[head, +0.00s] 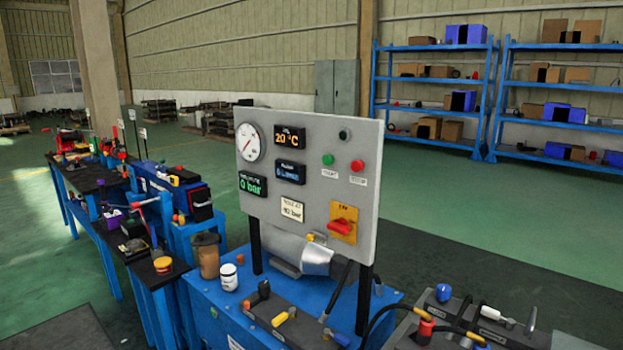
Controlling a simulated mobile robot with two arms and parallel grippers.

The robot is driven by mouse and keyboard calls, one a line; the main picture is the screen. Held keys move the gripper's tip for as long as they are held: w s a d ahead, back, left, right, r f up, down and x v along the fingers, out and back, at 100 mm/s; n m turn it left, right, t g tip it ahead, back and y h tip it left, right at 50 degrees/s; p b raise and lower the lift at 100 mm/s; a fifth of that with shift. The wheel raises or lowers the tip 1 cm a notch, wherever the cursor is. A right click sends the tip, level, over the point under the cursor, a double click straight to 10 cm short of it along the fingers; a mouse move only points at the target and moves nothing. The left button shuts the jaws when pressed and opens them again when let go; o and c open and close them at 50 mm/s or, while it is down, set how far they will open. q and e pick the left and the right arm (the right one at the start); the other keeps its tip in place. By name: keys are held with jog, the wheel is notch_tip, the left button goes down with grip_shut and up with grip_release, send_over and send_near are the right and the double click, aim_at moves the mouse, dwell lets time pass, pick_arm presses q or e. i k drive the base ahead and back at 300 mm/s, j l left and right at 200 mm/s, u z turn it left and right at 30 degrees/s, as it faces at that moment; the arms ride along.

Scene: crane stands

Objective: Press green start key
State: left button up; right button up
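In the head view a grey control panel (308,205) stands upright on two dark posts above a blue bench. The small round green key (328,160) sits on the panel's upper right half. A red button (357,166) is to its right, with small labels under both. A dark round knob or lamp (344,134) is above them. A red rotary switch on a yellow plate (342,221) is lower down. Neither of my grippers is in view, and nothing covers the green key.
The blue bench (205,310) below the panel holds a white jar (229,277), a brown cup (206,255), valves with coloured handles and hoses. More cluttered benches stand at left. Blue shelves (433,90) with boxes are behind right. Green floor (480,235) is open behind the panel.

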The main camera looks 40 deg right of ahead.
aim_at(328, 160)
jog(key=l+z, duration=0.1)
jog(key=z, duration=0.9)
jog(key=i+j, duration=0.05)
